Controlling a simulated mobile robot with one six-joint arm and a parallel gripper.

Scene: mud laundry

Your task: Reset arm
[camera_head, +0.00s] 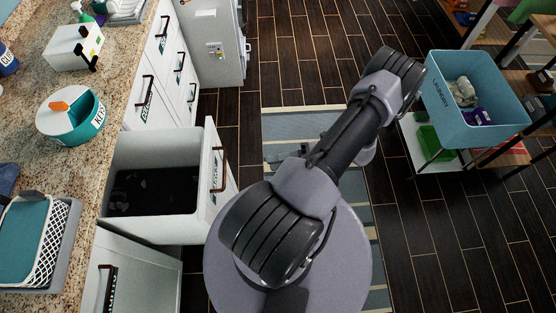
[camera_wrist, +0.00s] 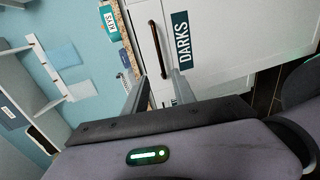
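My gripper (camera_wrist: 157,76) shows in the wrist view with its two fingers apart and nothing between them. Beyond the fingertips is a white front with a dark handle (camera_wrist: 157,48) and a teal "DARKS" label (camera_wrist: 181,42); I cannot tell how far off it is. In the head view my arm (camera_head: 345,140) is folded above my round base and reaches up and to the right.
A white drawer (camera_head: 223,185) stands pulled out left of my base, dark inside. The granite counter (camera_head: 25,130) holds a teal-and-white round container (camera_head: 67,124) and a lined basket (camera_head: 62,240). A blue laundry bin (camera_head: 490,132) stands at right. Dark floor beyond the striped rug (camera_head: 290,122) is clear.

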